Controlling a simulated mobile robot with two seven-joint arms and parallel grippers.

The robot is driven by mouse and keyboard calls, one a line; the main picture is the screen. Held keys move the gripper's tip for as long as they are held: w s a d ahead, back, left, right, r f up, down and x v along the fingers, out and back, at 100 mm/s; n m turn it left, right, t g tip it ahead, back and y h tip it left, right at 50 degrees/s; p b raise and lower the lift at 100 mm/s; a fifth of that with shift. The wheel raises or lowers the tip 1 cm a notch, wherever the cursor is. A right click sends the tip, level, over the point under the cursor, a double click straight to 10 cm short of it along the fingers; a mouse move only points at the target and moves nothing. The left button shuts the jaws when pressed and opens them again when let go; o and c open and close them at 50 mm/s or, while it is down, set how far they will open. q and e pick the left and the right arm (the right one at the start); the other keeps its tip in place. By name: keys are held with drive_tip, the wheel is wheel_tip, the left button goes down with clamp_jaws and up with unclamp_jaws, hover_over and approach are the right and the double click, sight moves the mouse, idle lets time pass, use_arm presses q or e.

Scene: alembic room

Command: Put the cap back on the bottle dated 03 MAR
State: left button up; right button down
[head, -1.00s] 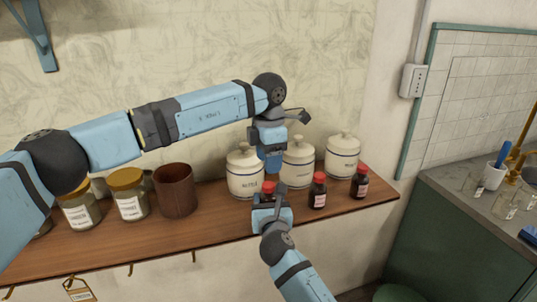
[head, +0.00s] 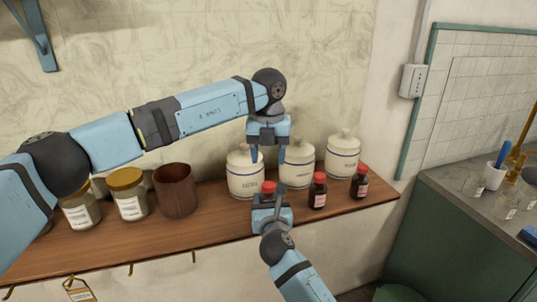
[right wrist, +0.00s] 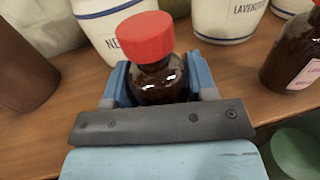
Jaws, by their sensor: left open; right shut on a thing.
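A dark brown bottle (right wrist: 160,86) stands between the fingers of my right gripper (right wrist: 160,92), which is shut on it. A red cap (right wrist: 145,38) sits on top of its neck; I cannot tell whether it is screwed tight. In the head view the cap (head: 268,186) shows above my right gripper (head: 271,200), which hides most of the bottle. My left gripper (head: 268,156) is open, fingers pointing down, above the cap and apart from it. Two similar red-capped bottles, one nearer (head: 318,191) and one at the right (head: 359,183), stand on the shelf. No date is readable.
Three white lidded jars, left (head: 245,175), middle (head: 297,166) and right (head: 342,158), stand close behind the bottles on the wooden shelf (head: 222,212). A brown cylinder (head: 175,190) and yellow-lidded jars (head: 129,194) stand further left. The shelf's front edge is near my right gripper.

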sight(268, 184)
use_arm(q)
drive_tip(key=shift+f, duration=4)
drive_tip(key=c, duration=0.9)
drive_tip(key=m, duration=0.6)
drive_tip(key=shift+m, duration=0.3)
drive_tip(key=shift+c, duration=0.2)
drive_tip(key=m, duration=0.5)
drive_tip(key=o, duration=1.1)
drive_tip(key=shift+r, duration=0.1)
